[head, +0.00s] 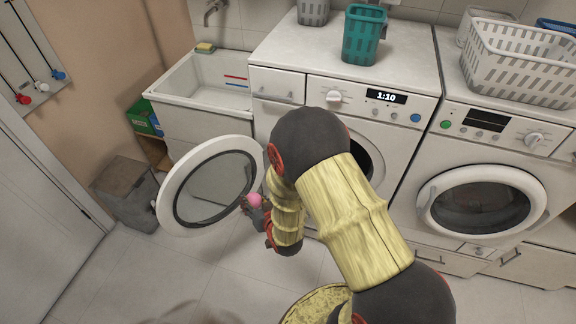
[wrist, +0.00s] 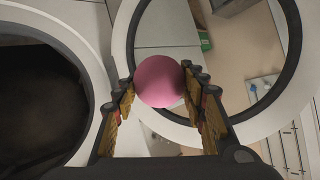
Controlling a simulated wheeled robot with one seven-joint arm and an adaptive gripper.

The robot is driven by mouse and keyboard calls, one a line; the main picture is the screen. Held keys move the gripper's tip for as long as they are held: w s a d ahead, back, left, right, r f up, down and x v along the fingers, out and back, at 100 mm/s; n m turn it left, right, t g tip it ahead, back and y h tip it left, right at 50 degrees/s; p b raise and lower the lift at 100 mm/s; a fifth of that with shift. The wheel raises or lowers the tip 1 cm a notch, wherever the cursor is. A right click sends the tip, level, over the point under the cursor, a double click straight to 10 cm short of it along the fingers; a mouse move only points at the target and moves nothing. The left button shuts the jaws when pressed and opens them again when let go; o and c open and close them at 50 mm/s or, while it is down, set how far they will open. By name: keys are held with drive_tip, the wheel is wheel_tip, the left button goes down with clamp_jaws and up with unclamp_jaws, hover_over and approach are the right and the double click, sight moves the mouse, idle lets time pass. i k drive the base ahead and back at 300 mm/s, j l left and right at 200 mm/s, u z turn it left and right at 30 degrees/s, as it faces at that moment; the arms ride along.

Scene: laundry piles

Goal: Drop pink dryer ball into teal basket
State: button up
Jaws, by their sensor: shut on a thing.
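The pink dryer ball (wrist: 160,80) is held between the fingers of my gripper (wrist: 160,90) in the wrist view. In the head view the ball (head: 254,200) shows small, with my gripper (head: 250,203) around it, in front of the open washer door. The teal basket (head: 363,35) stands upright on top of the left washing machine, behind and above my gripper. The inside of the basket is mostly hidden by its front wall.
The open round door (head: 172,190) of the left washing machine (head: 285,50) is close to my gripper. A large light grey basket (head: 510,65) is on the right machine. A sink (head: 200,95) is at left. A grey bin (head: 130,190) stands on the floor.

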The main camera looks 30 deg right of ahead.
sight(353, 60)
drive_tip(key=l+z, duration=0.1)
drive_tip(key=z, duration=0.95)
